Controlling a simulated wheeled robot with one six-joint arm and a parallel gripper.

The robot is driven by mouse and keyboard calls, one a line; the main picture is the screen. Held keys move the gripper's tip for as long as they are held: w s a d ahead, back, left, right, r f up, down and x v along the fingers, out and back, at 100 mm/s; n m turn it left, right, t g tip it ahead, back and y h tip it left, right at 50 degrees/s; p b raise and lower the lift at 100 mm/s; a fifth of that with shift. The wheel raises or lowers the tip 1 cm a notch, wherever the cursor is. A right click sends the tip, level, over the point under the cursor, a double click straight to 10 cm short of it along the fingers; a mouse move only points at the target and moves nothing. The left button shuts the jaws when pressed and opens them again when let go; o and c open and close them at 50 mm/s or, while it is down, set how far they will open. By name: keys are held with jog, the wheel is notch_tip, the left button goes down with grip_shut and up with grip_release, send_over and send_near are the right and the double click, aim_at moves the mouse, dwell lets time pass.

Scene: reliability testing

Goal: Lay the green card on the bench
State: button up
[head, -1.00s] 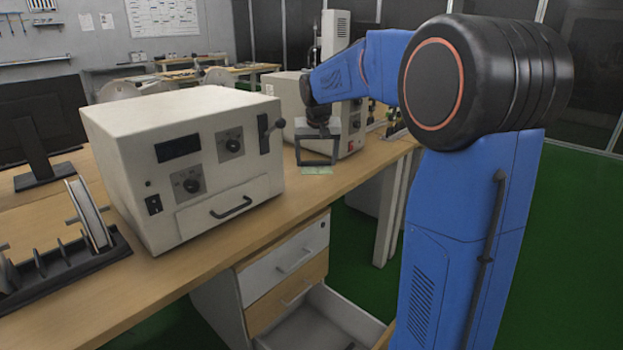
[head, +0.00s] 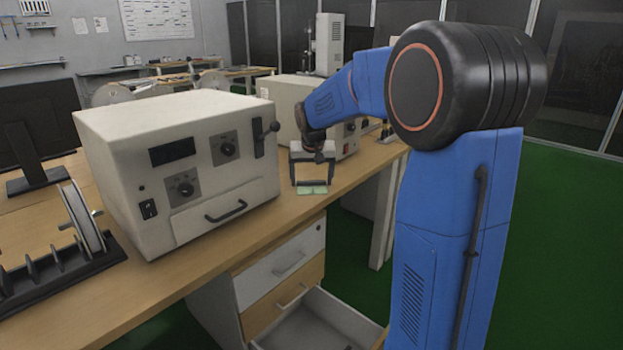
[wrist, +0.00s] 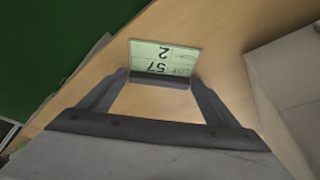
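The green card (wrist: 165,57) is pale green with dark print, upside down in the wrist view, including "57" and "2". In the head view the green card (head: 312,190) is a small patch under the fingertips, over the bench (head: 262,222) near its front edge. In the head view my gripper (head: 312,183) points down, low over the bench. I cannot tell whether the card touches the wood.
A cream instrument box (head: 178,165) stands left of my gripper, and another box (head: 285,100) stands behind it. A drawer (head: 315,325) hangs open below the bench. Bare wood lies around the card.

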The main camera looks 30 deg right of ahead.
aim_at(312, 194)
jog(key=shift+o, duration=0.8)
jog(key=shift+r, duration=0.25)
jog(key=v, duration=1.2)
jog(key=shift+s, duration=0.15)
